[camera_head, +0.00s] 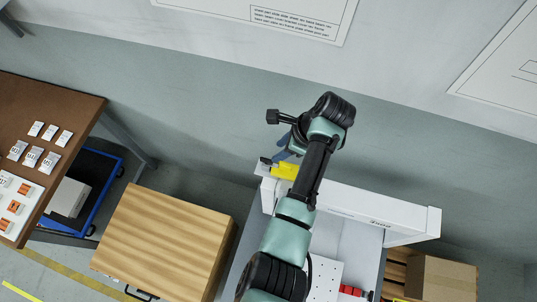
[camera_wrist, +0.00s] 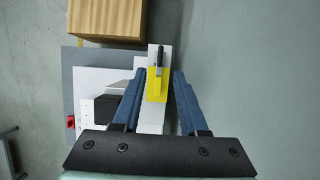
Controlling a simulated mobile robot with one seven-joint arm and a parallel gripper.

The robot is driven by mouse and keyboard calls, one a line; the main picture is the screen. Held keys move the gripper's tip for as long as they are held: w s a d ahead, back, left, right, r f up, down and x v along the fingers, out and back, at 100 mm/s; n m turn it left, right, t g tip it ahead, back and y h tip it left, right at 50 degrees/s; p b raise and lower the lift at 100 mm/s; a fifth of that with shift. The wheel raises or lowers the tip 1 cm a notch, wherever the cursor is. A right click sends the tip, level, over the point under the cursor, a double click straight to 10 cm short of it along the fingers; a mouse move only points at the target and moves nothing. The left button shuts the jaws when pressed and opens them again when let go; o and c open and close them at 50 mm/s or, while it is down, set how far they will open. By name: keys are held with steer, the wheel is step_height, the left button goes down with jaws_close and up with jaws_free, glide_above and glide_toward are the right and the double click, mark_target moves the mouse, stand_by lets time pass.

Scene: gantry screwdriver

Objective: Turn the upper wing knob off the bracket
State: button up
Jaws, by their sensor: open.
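The yellow bracket (camera_wrist: 156,90) sits on a white beam and shows between my fingers in the wrist view. It also shows in the head view (camera_head: 286,171), just below my wrist. A dark, narrow knob-like part (camera_wrist: 160,56) stands at the bracket's far end, a little beyond my fingertips. I cannot tell whether it is the upper wing knob; no second knob can be made out. My gripper (camera_wrist: 159,73) is open, its blue fingers on either side of the bracket with gaps. In the head view its fingers (camera_head: 284,148) are partly hidden by my wrist.
The white gantry beam (camera_head: 408,217) runs right from the bracket. A wooden-topped cabinet (camera_head: 165,240) stands to the left, with a brown table (camera_head: 70,105) farther left. A cardboard box (camera_head: 440,280) lies at lower right. The wall is behind; floor between beam and wall looks clear.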

mark_target(266, 159)
steer(key=x, duration=0.8)
steer(key=shift+a+f, duration=0.1)
steer(key=shift+f, duration=0.2)
jaws_close()
